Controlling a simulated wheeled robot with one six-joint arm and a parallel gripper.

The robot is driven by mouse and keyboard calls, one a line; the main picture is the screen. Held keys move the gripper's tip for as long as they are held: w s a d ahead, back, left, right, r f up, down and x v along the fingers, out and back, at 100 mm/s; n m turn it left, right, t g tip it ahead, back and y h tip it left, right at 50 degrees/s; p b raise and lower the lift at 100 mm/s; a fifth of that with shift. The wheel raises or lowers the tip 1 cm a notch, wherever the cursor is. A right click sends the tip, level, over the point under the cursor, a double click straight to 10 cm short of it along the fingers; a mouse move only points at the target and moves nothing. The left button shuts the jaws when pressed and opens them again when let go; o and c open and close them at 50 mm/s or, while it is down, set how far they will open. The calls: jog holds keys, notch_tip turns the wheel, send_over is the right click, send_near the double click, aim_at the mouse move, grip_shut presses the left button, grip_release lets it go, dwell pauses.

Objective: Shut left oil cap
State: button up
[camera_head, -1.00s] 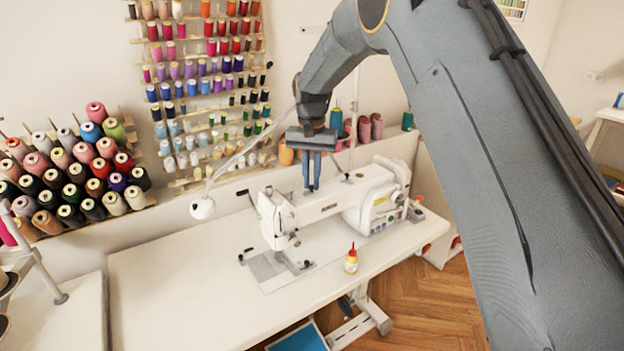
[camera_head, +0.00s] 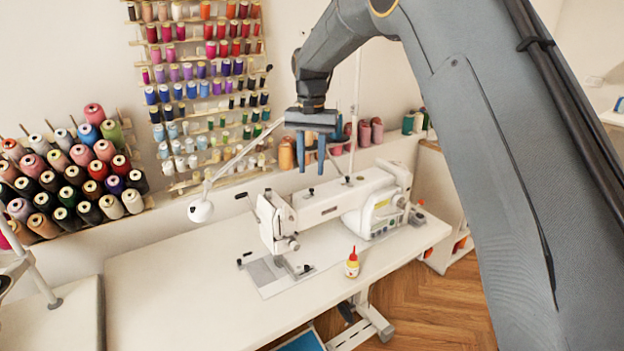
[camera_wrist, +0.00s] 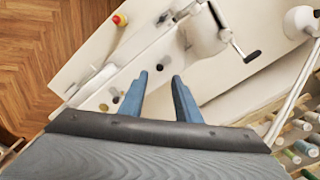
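The white sewing machine (camera_head: 335,203) stands on the white table. Two small dark parts show on top of its arm, which look like oil caps: the left one (camera_head: 311,191) and the right one (camera_head: 347,179). They are too small to tell whether open or shut. My gripper (camera_head: 311,172) hangs above the left one, fingers pointing down, apart and empty. In the wrist view my gripper (camera_wrist: 159,76) is also open, with a small dark spot (camera_wrist: 159,68) between its fingertips, which may be the left cap.
A small bottle with a red tip (camera_head: 352,263) stands on the table (camera_head: 190,290) in front of the machine. A white lamp (camera_head: 201,210) is left of the machine. Thread spools fill the wall racks behind. The table's left part is clear.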

jog(key=shift+r, duration=1.25)
jog(key=s+d+f, duration=0.4)
jog(key=s+d, duration=0.3)
jog(key=s, duration=0.4)
jog(key=s+d+f+n, duration=0.1)
jog(key=s+d+f, duration=0.3)
jog(key=s+d, duration=0.3)
jog(key=s+d+f+n+t, duration=0.1)
jog(key=s+d+f, duration=0.3)
jog(key=s, duration=1.1)
jog(key=d, duration=0.3)
jog(key=shift+s+f, duration=0.3)
jog(key=shift+a, duration=0.1)
